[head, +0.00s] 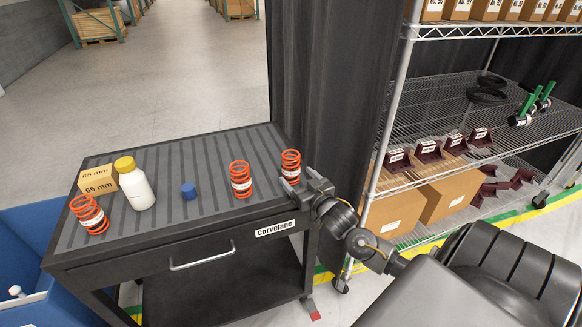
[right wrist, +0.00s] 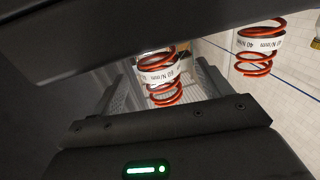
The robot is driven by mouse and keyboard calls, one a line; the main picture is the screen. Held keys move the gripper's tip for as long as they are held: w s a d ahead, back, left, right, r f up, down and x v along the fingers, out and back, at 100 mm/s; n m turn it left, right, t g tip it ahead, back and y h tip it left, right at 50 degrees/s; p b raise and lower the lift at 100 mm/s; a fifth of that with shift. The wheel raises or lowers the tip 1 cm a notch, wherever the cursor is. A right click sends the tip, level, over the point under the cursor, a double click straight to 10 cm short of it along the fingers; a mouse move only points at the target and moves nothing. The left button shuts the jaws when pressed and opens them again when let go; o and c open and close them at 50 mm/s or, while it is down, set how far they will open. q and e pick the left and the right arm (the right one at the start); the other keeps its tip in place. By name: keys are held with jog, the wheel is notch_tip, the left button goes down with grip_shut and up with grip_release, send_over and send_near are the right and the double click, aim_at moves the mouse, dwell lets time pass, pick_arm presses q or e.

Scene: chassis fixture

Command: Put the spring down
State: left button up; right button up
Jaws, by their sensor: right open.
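Three orange-red coil springs with white labels are on the dark cart (head: 210,205). The right spring (head: 290,167) stands upright near the cart's right edge. The middle spring (head: 240,180) stands a little to its left. The left spring (head: 89,214) leans near the front left corner. My right gripper (head: 303,187) is low at the right spring's side. In the right wrist view its fingers (right wrist: 163,88) are open, with the right spring (right wrist: 160,75) between them. The middle spring shows beyond at the right (right wrist: 258,48). Whether a finger touches the right spring is unclear. My left gripper is out of view.
A blue bin (head: 30,285) is at lower left. A wire shelf (head: 440,105) with boxes stands right. The cart's back middle is clear.

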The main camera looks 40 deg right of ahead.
aim_at(296, 174)
jog(key=shift+w+d+r, duration=0.1)
jog(key=shift+w+r, duration=0.1)
jog(key=shift+w, duration=0.15)
jog(key=w, duration=0.1)
jog(key=w+p, duration=0.1)
jog(key=w, duration=0.2)
jog(key=shift+w+d+f+p, duration=0.15)
jog(key=shift+w+d+p, duration=0.15)
jog(key=shift+d, duration=0.1)
jog(key=shift+s, duration=0.1)
jog(key=c, duration=1.5)
